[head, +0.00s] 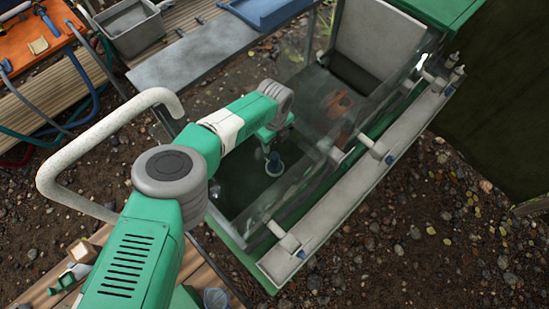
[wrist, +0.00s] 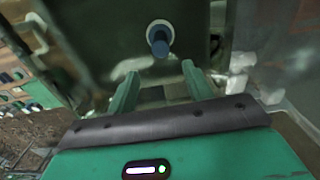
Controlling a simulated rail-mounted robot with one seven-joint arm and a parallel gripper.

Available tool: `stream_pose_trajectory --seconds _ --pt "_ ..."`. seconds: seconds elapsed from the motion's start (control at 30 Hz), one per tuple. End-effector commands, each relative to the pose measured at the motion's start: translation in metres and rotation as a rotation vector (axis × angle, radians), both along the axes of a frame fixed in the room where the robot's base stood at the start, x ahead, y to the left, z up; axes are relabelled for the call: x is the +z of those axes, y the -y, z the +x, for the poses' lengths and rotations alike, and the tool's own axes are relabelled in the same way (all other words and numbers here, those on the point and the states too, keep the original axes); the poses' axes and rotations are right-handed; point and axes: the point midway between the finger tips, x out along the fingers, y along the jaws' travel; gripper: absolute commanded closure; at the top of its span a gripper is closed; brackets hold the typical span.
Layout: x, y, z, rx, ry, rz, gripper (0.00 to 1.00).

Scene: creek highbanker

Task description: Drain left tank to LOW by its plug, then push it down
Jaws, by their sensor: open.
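A blue plug (head: 274,165) stands in a pale round ring on the dark floor of the glass-walled tank (head: 239,190). In the wrist view the plug (wrist: 160,42) is a dark blue knob just beyond my fingertips, roughly centred between them. My gripper (wrist: 160,70) is open and empty, its two green fingers apart and not touching the plug. In the head view my wrist reaches down into the tank above the plug, and the fingers are mostly hidden. I cannot make out a water level or a LOW mark.
A grey rail with several pipe fittings (head: 376,148) runs along the tank's right side. A reddish object (head: 338,103) shows through the glass. A grey bin (head: 131,27) and blue tray (head: 268,10) stand behind. Glass walls closely surround my wrist.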

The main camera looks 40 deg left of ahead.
Motion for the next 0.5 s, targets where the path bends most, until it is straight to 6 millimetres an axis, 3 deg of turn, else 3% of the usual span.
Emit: stream_pose_trajectory --seconds 0.23,0.3,0.5 --pt "-0.023 0.002 0.0 0.002 -0.003 0.0 0.49" --pt "-0.047 0.001 -0.001 -0.001 -0.001 0.0 0.49" --pt "-0.085 0.001 0.0 -0.001 0.0 0.0 0.49"
